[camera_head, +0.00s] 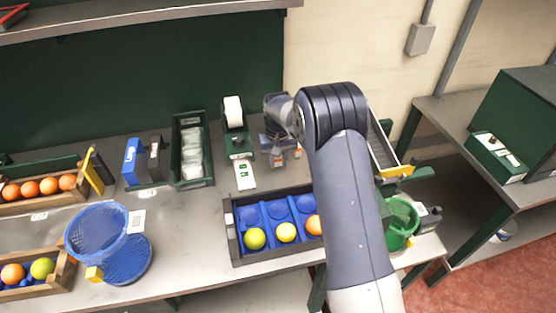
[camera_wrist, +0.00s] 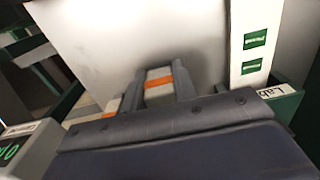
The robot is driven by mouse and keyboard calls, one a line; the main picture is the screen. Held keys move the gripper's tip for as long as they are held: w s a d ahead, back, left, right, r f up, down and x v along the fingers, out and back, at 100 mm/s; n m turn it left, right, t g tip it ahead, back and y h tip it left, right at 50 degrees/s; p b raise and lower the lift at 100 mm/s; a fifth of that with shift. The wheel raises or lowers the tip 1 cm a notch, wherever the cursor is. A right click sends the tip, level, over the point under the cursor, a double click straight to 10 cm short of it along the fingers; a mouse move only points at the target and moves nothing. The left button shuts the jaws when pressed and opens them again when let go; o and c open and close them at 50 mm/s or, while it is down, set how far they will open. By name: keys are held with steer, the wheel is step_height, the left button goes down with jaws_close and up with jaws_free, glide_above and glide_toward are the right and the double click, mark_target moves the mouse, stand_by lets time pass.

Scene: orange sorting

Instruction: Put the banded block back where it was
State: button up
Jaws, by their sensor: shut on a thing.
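A pale block with an orange band (camera_wrist: 158,92) is between the two fingers of my gripper (camera_wrist: 157,80) in the wrist view. My gripper is shut on it. In the head view my gripper (camera_head: 279,152) is over the back of the table, right of the label printer, and my arm covers much of the area to its right. Small orange patches show at the gripper there. Another orange-banded pale piece (camera_wrist: 112,107) shows left of the fingers in the wrist view, partly hidden. I cannot tell whether the held block touches a surface.
The green label printer (camera_head: 235,140) with a white roll stands close left of my gripper. A tray with blue cups (camera_head: 235,245) holding fruit lies in front. A blue mesh basket (camera_head: 125,262) stands at left, a green basket (camera_head: 412,222) at right behind my arm.

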steer(key=shift+f+b, duration=0.35)
steer(key=shift+f, duration=0.2)
steer(key=o, duration=1.1)
steer(key=shift+c, duration=0.2)
steer(key=shift+o, duration=0.6)
steer(key=shift+o, duration=1.4)
steer(key=shift+r, duration=0.2)
steer(key=shift+r+p, duration=2.4)
steer(key=shift+r, duration=1.45)
